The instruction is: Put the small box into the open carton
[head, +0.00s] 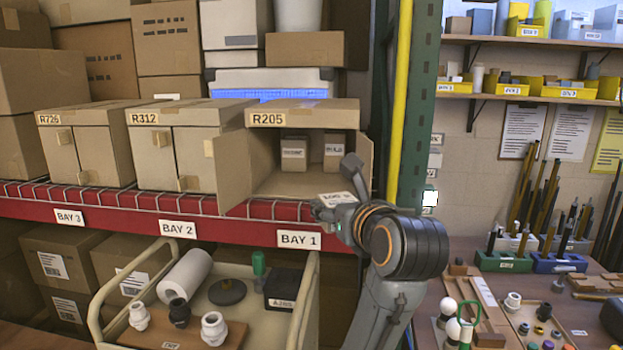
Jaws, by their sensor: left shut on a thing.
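The open carton (235,165), marked R205, stands on the shelf above the BAY 1 label with its front flaps spread. Two small boxes stand inside it, one (294,154) near the middle and one (334,152) at the right. My left gripper (338,190) is at the carton's front right, by the shelf edge. It is shut on a small box, of which a pale printed face (338,198) shows between the fingers. The rest of that box is hidden by the gripper. I cannot tell whether it touches the carton floor. My right gripper is out of view.
Closed cartons R312 (180,145) and R726 (85,150) stand to the left. A green rack post (417,110) with a yellow pole rises close right of the carton. A workbench with parts is at the right.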

